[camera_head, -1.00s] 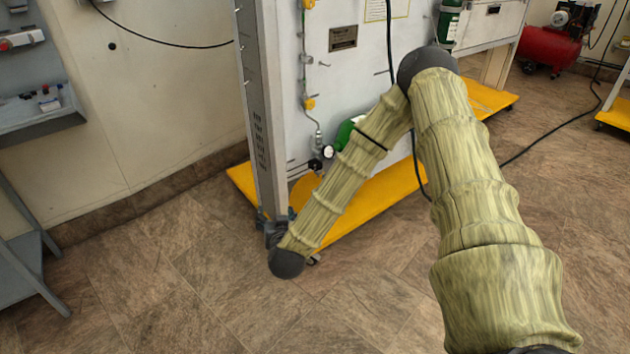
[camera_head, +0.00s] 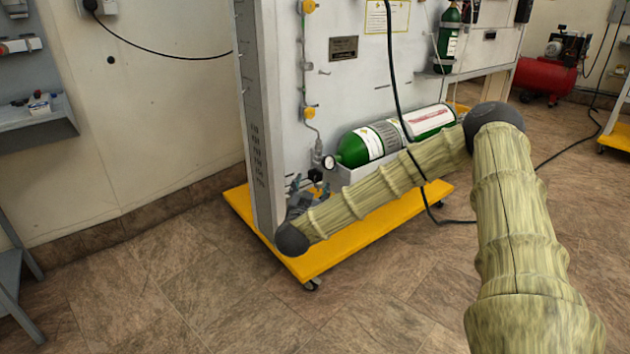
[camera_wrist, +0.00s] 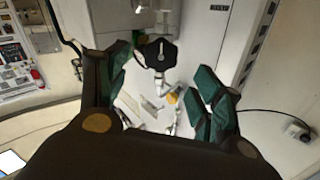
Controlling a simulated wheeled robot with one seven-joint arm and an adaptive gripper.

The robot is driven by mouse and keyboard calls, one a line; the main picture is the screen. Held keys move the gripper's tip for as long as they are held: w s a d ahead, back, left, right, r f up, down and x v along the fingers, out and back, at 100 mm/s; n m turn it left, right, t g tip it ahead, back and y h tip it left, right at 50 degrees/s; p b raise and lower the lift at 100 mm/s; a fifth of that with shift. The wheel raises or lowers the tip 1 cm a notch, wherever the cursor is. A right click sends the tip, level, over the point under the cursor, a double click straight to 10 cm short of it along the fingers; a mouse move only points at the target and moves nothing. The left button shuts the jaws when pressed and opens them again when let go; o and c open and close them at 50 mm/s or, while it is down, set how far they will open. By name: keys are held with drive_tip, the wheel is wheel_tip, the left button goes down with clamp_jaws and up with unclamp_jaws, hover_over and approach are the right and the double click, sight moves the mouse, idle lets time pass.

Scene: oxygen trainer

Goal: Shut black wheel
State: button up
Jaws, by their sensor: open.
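The black wheel (camera_wrist: 160,53) shows in the wrist view as a dark lobed knob with a pale mark, on a metal stem, in the gap between my fingers. In the head view the black wheel (camera_head: 315,174) is small, low on the panel beside the round gauge. My gripper (camera_wrist: 163,75) is open, with a dark green finger on each side of the wheel in the picture. No contact with the wheel is visible. In the head view my gripper (camera_head: 303,196) is just below the wheel, partly hidden by my wrist.
A green oxygen cylinder (camera_head: 385,137) lies on a shelf right of the gauge (camera_head: 328,162). The grey panel post (camera_head: 262,130) stands close left of my gripper. The yellow base (camera_head: 340,250) lies below my forearm. A black hose (camera_head: 400,95) hangs across the panel.

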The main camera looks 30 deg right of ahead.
sight(315, 176)
drive_tip(key=b+x, duration=0.2)
drive_tip(key=x, duration=0.5)
drive_tip(key=shift+w+d+f+b, duration=0.1)
drive_tip(key=shift+w+d+b, duration=0.05)
drive_tip(key=shift+w+b, duration=0.2)
drive_tip(key=c, duration=1)
drive_tip(key=shift+c, duration=0.2)
